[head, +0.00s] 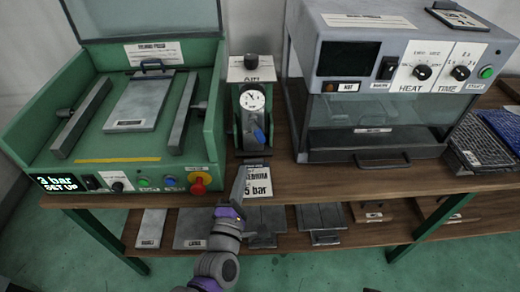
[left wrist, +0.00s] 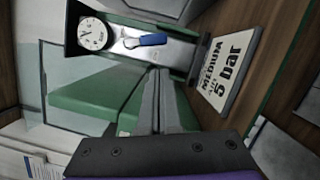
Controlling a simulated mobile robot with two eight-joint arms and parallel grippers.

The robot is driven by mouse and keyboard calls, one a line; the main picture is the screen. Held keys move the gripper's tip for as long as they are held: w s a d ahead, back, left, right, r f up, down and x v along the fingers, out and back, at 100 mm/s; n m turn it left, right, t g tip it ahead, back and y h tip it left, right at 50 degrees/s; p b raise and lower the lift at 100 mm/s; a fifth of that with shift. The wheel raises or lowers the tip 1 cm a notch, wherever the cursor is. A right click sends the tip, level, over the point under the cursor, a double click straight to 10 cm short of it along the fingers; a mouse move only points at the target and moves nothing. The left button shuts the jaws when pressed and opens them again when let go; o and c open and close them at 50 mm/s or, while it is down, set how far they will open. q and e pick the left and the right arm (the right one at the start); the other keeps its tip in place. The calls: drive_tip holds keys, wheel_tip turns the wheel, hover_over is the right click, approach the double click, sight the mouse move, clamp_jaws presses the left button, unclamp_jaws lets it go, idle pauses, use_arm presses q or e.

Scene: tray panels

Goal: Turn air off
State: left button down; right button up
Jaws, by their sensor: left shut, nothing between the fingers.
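The air unit (head: 252,110) is a narrow green-sided stand labelled AIR, with a black knob (head: 251,62) on top and a round white gauge (head: 252,100). A small blue lever (head: 259,136) sits low on its front; it also shows in the left wrist view (left wrist: 152,40), lying across the metal plate beside the gauge (left wrist: 92,34). My left gripper (head: 243,169) is shut and empty, just in front of and below the lever. In the left wrist view its fingertips (left wrist: 155,75) point toward the lever with a gap between. My right gripper is not in view.
A card reading "MEDIUM 5 bar" (head: 258,182) lies at the bench edge beside the fingers. A green press (head: 115,120) stands left, with a "3 bar SET UP" display (head: 59,183). A grey heat oven (head: 385,80) stands right, and wire baskets (head: 483,145) farther right.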

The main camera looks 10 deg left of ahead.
sight(257, 130)
use_arm(q)
drive_tip(key=shift+a, duration=0.1)
drive_tip(key=w, duration=0.3)
drive_tip(key=w+b, duration=0.1)
drive_tip(key=w, duration=0.2)
drive_tip(key=w+r, duration=0.1)
drive_tip(key=w, duration=0.3)
drive_tip(key=shift+a, duration=0.2)
